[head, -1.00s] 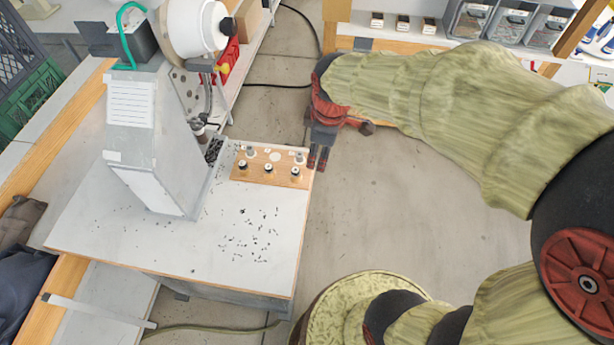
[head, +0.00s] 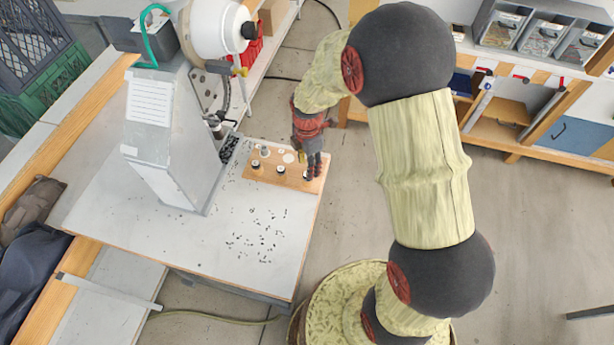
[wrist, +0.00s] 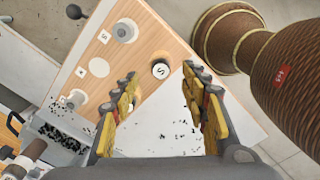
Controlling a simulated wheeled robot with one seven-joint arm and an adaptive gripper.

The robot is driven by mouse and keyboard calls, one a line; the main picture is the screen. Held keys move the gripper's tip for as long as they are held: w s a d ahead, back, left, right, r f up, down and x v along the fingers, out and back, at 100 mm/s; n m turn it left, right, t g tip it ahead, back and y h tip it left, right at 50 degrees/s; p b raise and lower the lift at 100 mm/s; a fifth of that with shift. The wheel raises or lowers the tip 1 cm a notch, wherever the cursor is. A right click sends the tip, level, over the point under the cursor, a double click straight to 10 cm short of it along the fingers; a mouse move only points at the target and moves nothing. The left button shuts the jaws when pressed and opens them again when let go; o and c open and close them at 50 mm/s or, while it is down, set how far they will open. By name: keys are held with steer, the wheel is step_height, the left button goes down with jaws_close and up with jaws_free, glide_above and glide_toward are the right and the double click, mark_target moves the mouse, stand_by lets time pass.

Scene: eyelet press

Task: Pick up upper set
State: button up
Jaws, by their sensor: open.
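A wooden board (head: 262,178) lies on the table's far right corner and bears several small sets. A pale set (wrist: 125,31) stands at the far end of the board, and two more sets (wrist: 107,108) (wrist: 74,98) stand at the left. I cannot tell which one is the upper set. My gripper (wrist: 160,75) is open and empty over the board's right end. In the head view my gripper (head: 311,170) points down and hides part of that end.
The grey press (head: 165,140) stands left of the board. Small dark bits (head: 255,238) are scattered on the white table (head: 130,235). In the wrist view, a bin of dark pieces (wrist: 55,132) is at lower left. Open floor lies right of the table.

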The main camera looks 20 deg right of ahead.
step_height(320, 180, down, 4)
steer(key=shift+a+f, duration=0.1)
steer(key=shift+f, duration=0.05)
steer(key=shift+c, duration=1)
jaws_close()
